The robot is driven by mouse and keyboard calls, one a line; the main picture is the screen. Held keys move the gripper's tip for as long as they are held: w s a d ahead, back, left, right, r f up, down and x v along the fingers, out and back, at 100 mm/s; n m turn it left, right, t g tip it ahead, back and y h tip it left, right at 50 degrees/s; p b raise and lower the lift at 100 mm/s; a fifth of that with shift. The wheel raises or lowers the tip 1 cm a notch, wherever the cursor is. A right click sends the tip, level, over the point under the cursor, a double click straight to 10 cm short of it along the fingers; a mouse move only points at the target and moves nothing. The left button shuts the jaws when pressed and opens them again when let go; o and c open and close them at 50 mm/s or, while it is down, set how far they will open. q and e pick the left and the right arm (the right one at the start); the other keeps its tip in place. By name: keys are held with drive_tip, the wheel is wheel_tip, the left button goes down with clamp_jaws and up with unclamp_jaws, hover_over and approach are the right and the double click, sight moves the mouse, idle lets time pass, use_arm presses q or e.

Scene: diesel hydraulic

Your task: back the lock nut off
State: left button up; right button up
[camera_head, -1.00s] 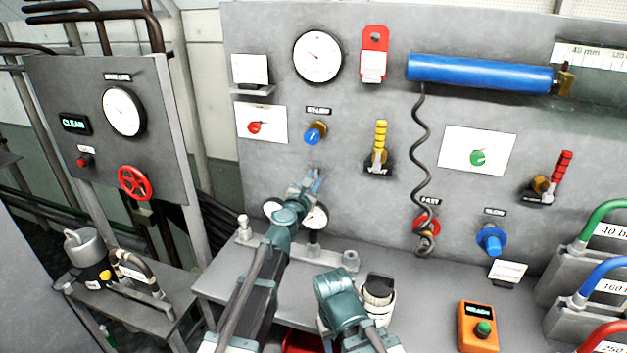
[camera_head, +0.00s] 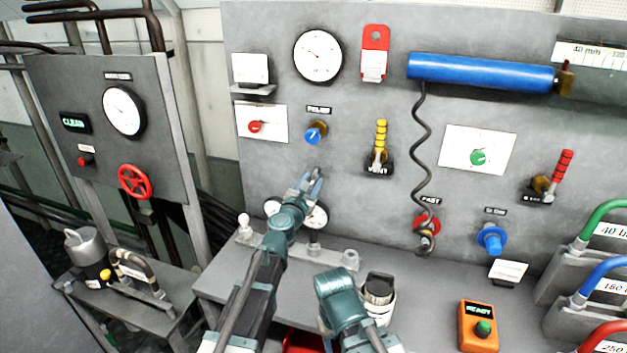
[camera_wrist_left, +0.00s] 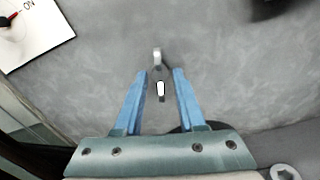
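A blue knob (camera_head: 313,136) with a brass collar (camera_head: 321,124) behind it sits on the grey panel under a small label that seems to read RELIEF. The collar may be the lock nut; it is too small to be sure. My left gripper (camera_head: 315,176) is below the knob, apart from it. In the left wrist view, the left gripper (camera_wrist_left: 161,73) is open, its blue fingers spread before the panel. A small pale hooked part (camera_wrist_left: 157,57) shows between and beyond the fingertips; I cannot tell what it is. The fingers of my right gripper are not seen.
A red switch card (camera_head: 262,121) is left of the knob, a yellow-handled vent valve (camera_head: 380,146) right. Gauges (camera_head: 317,217) stand behind my left wrist. A black-capped jar (camera_head: 379,290) and an orange READY box (camera_head: 479,327) are on the bench (camera_head: 430,290).

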use_arm(q)
drive_tip(key=v, duration=1.2)
